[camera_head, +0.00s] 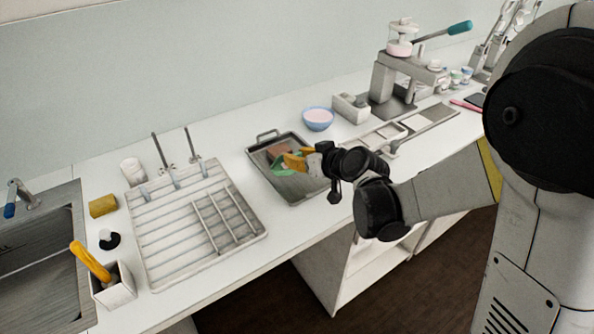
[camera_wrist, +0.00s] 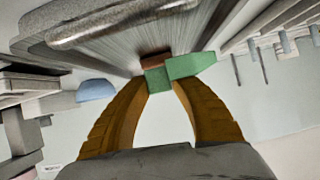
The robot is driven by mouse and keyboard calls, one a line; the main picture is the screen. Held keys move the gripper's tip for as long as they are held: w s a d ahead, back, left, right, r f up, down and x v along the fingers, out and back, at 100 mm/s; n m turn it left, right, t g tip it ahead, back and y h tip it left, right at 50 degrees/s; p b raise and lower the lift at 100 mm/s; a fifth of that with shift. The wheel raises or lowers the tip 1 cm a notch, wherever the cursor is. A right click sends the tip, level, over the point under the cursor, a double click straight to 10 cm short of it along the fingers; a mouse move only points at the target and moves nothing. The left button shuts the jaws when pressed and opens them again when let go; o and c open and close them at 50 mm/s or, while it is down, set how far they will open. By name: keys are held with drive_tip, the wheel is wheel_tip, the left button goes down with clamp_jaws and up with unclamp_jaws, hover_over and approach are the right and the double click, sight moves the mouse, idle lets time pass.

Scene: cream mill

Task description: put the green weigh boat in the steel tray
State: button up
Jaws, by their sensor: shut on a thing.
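The green weigh boat (camera_head: 279,166) is between the orange fingers of my gripper (camera_head: 291,161), over the steel tray (camera_head: 297,190) in the head view. In the wrist view, the fingertips of my gripper (camera_wrist: 162,84) close on the green weigh boat (camera_wrist: 190,66), with part of it between them. The steel tray (camera_wrist: 118,28) fills the top of that view. I cannot tell whether the boat touches the tray floor. A brown block (camera_head: 281,149) lies in the tray by the boat; it also shows in the wrist view (camera_wrist: 155,60).
A white drying rack (camera_head: 165,235) stands left of the tray. A blue bowl (camera_head: 318,120) with pink contents sits behind it at the right. A small press (camera_head: 392,80) stands further right. The sink (camera_head: 40,265) is at far left. Some counter is clear between rack and tray.

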sight(297, 174)
drive_tip(key=shift+f+b, duration=1)
drive_tip(key=shift+f, duration=0.9)
drive_tip(key=shift+f, duration=0.15)
drive_tip(key=o, duration=0.9)
